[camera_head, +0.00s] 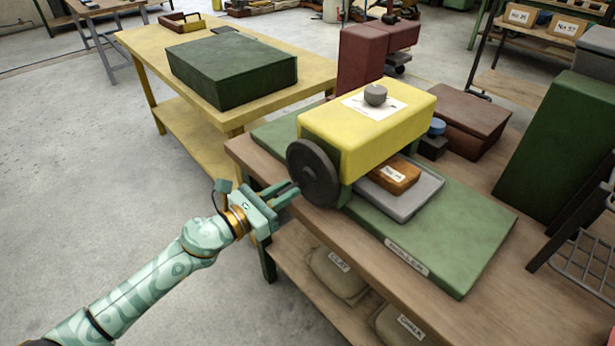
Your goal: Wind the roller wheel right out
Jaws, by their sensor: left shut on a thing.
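The roller wheel (318,170) is a dark grey disc on the near left end of the yellow roller (368,118). The roller stands on a green base (462,258) with a label at its front edge. My left gripper (289,190) is at the wheel's left side, shut on the wheel; the exact spot of the grip is hard to make out. A grey tray (415,208) with an orange-brown labelled block (394,176) on it lies under the roller. My right gripper is out of view.
The roller's wooden bench (262,172) has sacks (338,270) on its lower shelf. A grey knob and white paper (358,104) lie on the roller. A yellow table (150,52) with a dark green box (230,68) stands behind left. Floor at left is clear.

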